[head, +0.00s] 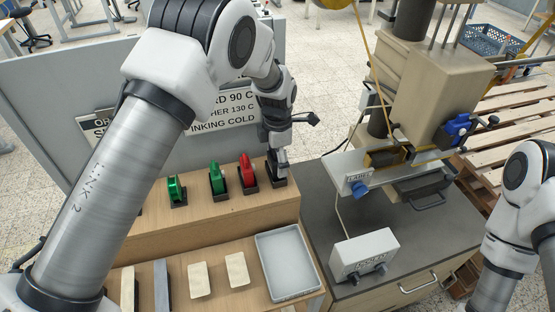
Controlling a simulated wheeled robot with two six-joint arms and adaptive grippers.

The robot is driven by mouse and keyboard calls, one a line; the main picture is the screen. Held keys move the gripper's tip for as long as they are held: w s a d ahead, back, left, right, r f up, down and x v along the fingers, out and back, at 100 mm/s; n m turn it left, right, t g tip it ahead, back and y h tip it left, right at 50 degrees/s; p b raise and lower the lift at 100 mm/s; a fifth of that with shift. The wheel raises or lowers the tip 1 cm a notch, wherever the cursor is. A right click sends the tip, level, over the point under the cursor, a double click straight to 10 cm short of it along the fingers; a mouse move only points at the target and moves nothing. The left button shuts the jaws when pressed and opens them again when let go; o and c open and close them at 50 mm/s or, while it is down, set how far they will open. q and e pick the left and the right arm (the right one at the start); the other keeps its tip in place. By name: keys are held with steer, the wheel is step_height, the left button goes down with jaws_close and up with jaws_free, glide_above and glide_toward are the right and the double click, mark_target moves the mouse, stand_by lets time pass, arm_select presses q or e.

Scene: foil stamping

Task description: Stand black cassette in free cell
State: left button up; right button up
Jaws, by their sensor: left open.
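My left gripper (282,158) points down at the right end of the wooden shelf, and its fingers are open. Directly under it is a dark shape (276,180) at the end of the row, largely covered by the gripper. I cannot tell whether it is the black cassette or an empty cell. To its left, a red cassette (247,171) and green cassettes (217,180) (175,190) stand upright in dark cells. My right arm shows at the right edge, but its gripper is out of view.
A grey tray (262,268) and pale blocks (199,281) (236,270) lie on the lower wooden surface. The stamping press (425,90) and a white control box (364,253) stand on the dark bench to the right. A grey sign panel (60,95) rises behind the shelf.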

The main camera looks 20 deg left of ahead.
arm_select(q)
steer(key=r, duration=0.1)
steer(key=r+b, duration=0.1)
steer(key=r, duration=0.1)
steer(key=r+b, duration=0.1)
steer(key=shift+w+a+r, duration=0.15)
steer(key=shift+w+r, duration=0.15)
steer(key=shift+w, duration=0.05)
step_height(320, 180, up, 7)
steer(key=b, duration=0.2)
steer(key=shift+f, duration=0.15)
